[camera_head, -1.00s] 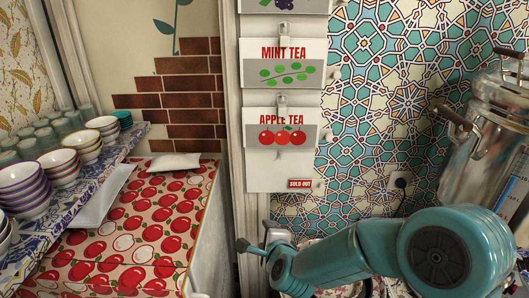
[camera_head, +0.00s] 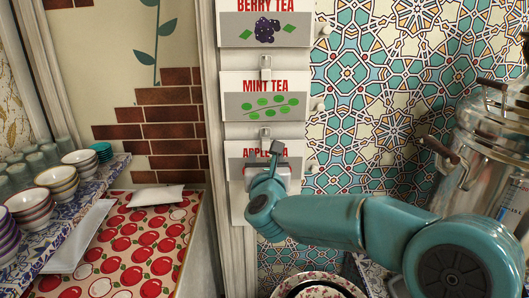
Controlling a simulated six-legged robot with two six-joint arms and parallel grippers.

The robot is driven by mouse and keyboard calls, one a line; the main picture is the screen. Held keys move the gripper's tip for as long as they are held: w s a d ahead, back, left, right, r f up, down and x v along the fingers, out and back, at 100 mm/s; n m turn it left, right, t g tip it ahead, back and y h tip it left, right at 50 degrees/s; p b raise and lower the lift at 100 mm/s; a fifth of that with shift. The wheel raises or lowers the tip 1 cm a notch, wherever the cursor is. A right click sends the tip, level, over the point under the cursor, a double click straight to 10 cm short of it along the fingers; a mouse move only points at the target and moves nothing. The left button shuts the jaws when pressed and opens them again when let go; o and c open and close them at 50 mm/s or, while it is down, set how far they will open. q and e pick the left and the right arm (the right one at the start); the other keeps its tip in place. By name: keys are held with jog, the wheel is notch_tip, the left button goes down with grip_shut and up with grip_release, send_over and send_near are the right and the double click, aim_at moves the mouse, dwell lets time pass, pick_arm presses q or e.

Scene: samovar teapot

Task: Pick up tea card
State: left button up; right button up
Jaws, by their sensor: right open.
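Tea cards hang in a column on the white wall panel. The berry tea card (camera_head: 263,34) is at the top, the mint tea card (camera_head: 264,105) is below it, and the apple tea card (camera_head: 238,150) is lowest. Metal clips show at the tops of the mint and apple cards. My right gripper (camera_head: 275,158) is open in front of the apple tea card and covers much of its picture and text. I cannot tell whether it touches the card. My left gripper is not in view.
A metal samovar (camera_head: 490,165) stands at the right, near my right arm. A patterned plate (camera_head: 318,282) lies below the arm. At the left, bowls (camera_head: 62,182) and glasses stand on a patterned shelf (camera_head: 110,172), above a red apple-print cloth (camera_head: 135,240).

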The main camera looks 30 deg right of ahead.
aim_at(266, 145)
jog(key=p+x, duration=0.4)
jog(key=x, duration=0.3)
jog(key=shift+d+f, duration=0.1)
jog(key=shift+d, duration=0.25)
jog(key=shift+w, duration=0.1)
jog(key=shift+a, duration=0.3)
jog(key=shift+d, duration=0.15)
grip_shut()
